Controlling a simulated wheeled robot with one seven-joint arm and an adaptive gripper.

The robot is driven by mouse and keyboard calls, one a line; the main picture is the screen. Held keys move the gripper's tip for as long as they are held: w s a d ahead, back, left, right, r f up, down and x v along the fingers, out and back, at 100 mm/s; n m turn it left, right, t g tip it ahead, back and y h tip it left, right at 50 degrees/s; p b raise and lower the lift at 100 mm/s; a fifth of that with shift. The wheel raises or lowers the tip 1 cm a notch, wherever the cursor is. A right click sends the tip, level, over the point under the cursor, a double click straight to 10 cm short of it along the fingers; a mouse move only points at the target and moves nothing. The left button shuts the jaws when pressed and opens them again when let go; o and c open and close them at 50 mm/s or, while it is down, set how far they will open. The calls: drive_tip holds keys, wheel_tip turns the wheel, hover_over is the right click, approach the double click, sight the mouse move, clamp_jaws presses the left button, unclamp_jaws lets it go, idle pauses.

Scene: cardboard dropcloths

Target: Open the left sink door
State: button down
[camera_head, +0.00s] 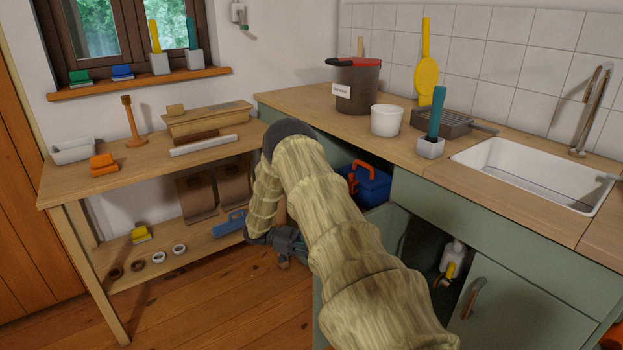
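The green sink cabinet (515,235) stands at the right under the counter. Its left bay is open, showing a dark inside with a white pipe and yellow valve (447,272). A green panel (388,222), apparently the left sink door, stands swung outward at the bay's left side, largely hidden behind my arm. A green strip by the arm at lower centre may be its outer edge. The right sink door (530,315) is shut, with a metal handle (471,298). My gripper (283,262) is low, left of the panel; its fingers are small and dark, and contact is unclear.
A blue toolbox (371,184) sits in an open cabinet space behind my arm. A wooden workbench (75,185) with a lower shelf stands left. The counter (300,100) holds a bucket, white pot and sink (535,175). Floor (215,310) is clear at lower left.

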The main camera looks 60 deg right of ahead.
drive_tip(key=shift+w+d, duration=0.1)
drive_tip(key=shift+d, duration=0.05)
drive_tip(key=c, duration=1.4)
unclamp_jaws()
drive_tip(key=shift+o, duration=0.2)
drive_tip(key=v, duration=1.2)
drive_tip(key=shift+w+f, duration=0.1)
drive_tip(key=shift+d, duration=0.1)
